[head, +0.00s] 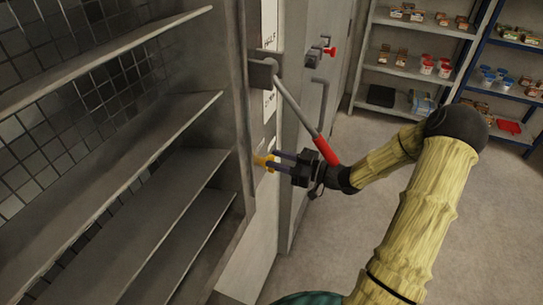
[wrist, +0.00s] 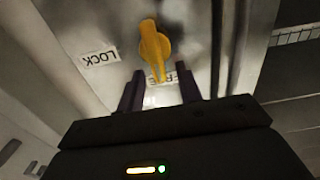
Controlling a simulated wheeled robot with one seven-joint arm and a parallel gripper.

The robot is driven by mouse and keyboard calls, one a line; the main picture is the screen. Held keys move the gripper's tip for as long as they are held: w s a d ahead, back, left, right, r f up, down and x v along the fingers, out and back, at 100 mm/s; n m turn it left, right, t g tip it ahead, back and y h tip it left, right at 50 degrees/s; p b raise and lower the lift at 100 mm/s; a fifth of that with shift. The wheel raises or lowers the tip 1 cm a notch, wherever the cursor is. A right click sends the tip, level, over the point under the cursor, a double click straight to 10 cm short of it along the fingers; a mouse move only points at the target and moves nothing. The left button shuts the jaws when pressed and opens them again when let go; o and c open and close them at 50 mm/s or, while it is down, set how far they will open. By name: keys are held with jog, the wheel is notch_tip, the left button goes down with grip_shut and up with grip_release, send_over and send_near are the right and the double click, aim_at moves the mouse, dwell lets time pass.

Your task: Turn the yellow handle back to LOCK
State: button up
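The yellow handle (wrist: 152,45) sits on a grey metal panel in the wrist view. Its tapered end points toward a partly hidden white label (wrist: 160,88), not toward the LOCK label (wrist: 99,58) on the left. In the head view the handle (head: 264,161) is on the cabinet side, just left of my fingertips. My gripper (wrist: 162,82) is open, with one finger on each side of the handle's tapered end in the picture. Gaps show on both sides. In the head view my gripper (head: 278,160) reaches left to the handle; I cannot tell whether it touches.
A long lever with a red grip (head: 326,150) hangs from a grey bracket close by my gripper and wrist. A red knob (head: 330,52) sits farther up the cabinet. Open empty shelves (head: 150,200) stand at left. Stocked shelving is at the back right; the floor between is clear.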

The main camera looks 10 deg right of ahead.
jog(key=shift+x, duration=1.25)
jog(key=shift+d, duration=0.15)
jog(key=shift+c, duration=0.2)
jog(key=shift+s, duration=0.15)
grip_shut()
